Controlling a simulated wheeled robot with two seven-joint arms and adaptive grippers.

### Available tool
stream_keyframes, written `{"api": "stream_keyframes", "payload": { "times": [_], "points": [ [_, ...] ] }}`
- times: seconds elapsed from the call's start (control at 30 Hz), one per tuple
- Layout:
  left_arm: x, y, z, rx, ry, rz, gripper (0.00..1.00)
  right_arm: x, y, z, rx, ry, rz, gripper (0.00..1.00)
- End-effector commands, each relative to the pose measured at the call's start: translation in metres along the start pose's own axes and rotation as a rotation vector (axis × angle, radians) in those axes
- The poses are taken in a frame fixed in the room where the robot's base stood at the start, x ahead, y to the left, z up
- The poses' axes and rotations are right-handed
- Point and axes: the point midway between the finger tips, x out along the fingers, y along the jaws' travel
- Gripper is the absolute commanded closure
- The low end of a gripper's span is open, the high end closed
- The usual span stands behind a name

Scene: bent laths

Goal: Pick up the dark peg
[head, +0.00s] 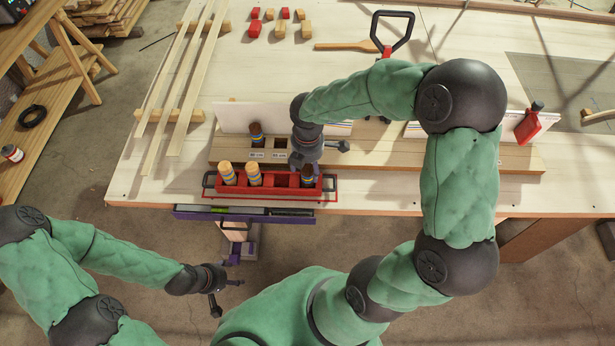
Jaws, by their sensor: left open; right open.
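A dark peg (307,176) with coloured bands stands in the right part of a red tray (270,194) near the table's front edge. Another dark peg (257,139) stands upright in a long wooden board behind the tray. Two light wooden pegs, the left one (228,175) and the right one (253,174), stand in the tray's left part. My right gripper (318,158) is open just above and behind the dark peg in the tray; whether it touches the peg I cannot tell. My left gripper (230,297) is open and empty, in front of the table.
The wooden board (430,160) has small labels and dark square holes. Long laths (185,80) lie on supports at the left.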

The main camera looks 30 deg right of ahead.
Motion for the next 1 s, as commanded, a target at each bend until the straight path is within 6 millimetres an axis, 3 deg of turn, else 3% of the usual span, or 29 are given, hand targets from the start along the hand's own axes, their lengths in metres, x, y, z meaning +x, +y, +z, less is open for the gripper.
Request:
{"api": "stream_keyframes", "payload": {
  "times": [0.13,0.4,0.47,0.63,1.0],
  "points": [
    [0.006,-0.002,0.0,0.0,0.0,0.0,0.35,0.022,-0.001,-0.001,-0.001,0.0,-0.001,0.34],
    [0.006,-0.002,0.0,0.0,0.0,0.0,0.35,0.026,0.0,-0.001,-0.001,0.0,0.002,0.34],
    [0.006,-0.002,0.0,0.0,0.0,0.0,0.35,0.026,0.0,-0.001,-0.001,0.0,0.001,0.48],
    [0.006,-0.002,0.0,0.0,0.0,0.0,0.35,0.026,0.0,-0.001,-0.001,0.0,0.001,0.96],
    [0.006,-0.002,0.0,0.0,0.0,0.0,0.35,0.025,0.0,-0.001,-0.001,0.0,0.001,0.97]
  ]
}}
